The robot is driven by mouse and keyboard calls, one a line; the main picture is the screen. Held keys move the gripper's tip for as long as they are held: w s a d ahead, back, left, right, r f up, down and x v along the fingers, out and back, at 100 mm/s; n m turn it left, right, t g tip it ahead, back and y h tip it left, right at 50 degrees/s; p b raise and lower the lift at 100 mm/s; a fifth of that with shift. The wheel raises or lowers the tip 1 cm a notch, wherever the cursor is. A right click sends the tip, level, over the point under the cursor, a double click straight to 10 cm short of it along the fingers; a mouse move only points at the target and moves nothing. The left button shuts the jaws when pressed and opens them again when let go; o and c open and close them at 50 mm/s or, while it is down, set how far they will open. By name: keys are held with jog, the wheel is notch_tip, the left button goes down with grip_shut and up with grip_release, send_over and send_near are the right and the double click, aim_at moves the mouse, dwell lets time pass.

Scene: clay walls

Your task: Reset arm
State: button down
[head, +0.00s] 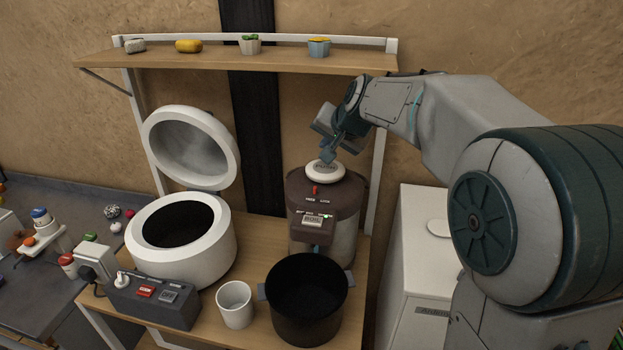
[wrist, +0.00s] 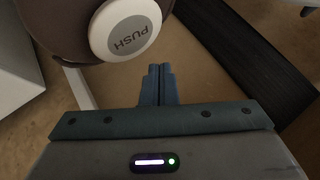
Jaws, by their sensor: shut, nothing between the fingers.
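My gripper (head: 328,154) is at the end of my raised arm, just above the top of a brown water boiler (head: 325,197). Its fingers are shut together with nothing between them. The boiler has a round white button on top (head: 324,171). In the wrist view the shut fingertips (wrist: 160,72) are close to the button (wrist: 128,32), which is marked PUSH. I cannot tell for certain whether they touch it.
A shelf (head: 230,61) with small pots runs above and behind. An open white cooker (head: 182,236), a black pot (head: 306,300), a white cup (head: 235,304) and a grey switch box (head: 152,299) crowd the wooden stand. A white cabinet (head: 415,260) stands at right.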

jog(key=s+d+f+n+g+h, duration=0.1)
jog(key=s+d+f, duration=0.3)
jog(key=s, duration=0.7)
jog(key=s+d+f+n+g+h, duration=0.1)
jog(key=s+d+f, duration=0.3)
jog(key=s, duration=0.7)
jog(key=s+d+f+n+g+h, duration=0.1)
jog(key=s+d+f+n+g, duration=0.1)
jog(key=s, duration=0.9)
notch_tip(320, 180, down, 2)
jog(key=shift+d+f+g+h, duration=0.1)
jog(key=shift+d+g+h, duration=0.4)
jog(key=shift+d, duration=0.75)
jog(key=c, duration=2.1)
grip_release()
jog(key=shift+c, duration=0.2)
